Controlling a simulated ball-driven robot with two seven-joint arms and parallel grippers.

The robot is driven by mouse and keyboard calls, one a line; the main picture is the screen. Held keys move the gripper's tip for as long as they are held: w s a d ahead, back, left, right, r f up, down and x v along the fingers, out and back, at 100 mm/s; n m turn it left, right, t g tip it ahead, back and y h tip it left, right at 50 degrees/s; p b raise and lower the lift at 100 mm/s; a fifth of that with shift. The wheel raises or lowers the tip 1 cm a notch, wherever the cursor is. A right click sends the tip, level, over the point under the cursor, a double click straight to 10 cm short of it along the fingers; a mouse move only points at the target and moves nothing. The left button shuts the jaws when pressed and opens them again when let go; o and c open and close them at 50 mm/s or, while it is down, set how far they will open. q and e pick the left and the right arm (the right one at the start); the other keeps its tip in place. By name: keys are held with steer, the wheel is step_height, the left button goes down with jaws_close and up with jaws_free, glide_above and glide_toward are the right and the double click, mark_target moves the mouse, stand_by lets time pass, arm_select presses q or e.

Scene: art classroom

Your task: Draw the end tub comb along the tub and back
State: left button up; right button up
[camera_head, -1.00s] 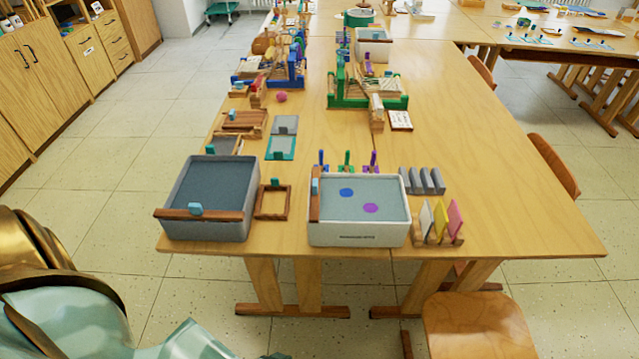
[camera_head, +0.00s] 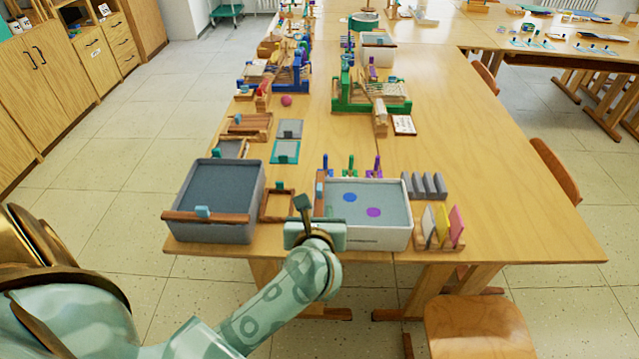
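The white tub (camera_head: 381,239) stands at the near end of the table, with pale liquid bearing a blue spot (camera_head: 349,197) and a purple spot (camera_head: 373,212). A brown comb bar (camera_head: 320,207) with a light blue grip (camera_head: 320,189) lies along its left wall. My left gripper (camera_head: 304,203) is at the tub's front left corner, in front of the comb's near end and hiding part of it. Its dark fingers point up and away; I cannot tell their gap or whether they touch the comb. My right gripper is not in view.
A grey tub (camera_head: 207,232) with another brown bar (camera_head: 205,217) across its front stands left. A wooden frame (camera_head: 265,205) lies between the tubs. The table's right side is clear.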

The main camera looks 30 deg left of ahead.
mark_target(319, 189)
arm_select(q)
steer(key=b+x, duration=0.3)
steer(key=x, duration=1.1)
steer(key=shift+w+a+f+b, duration=0.2)
steer(key=shift+b, duration=0.1)
steer(key=shift+w+a+f, duration=0.1)
steer(key=shift+w+a, duration=0.15)
steer(key=shift+w, duration=0.25)
jaws_close()
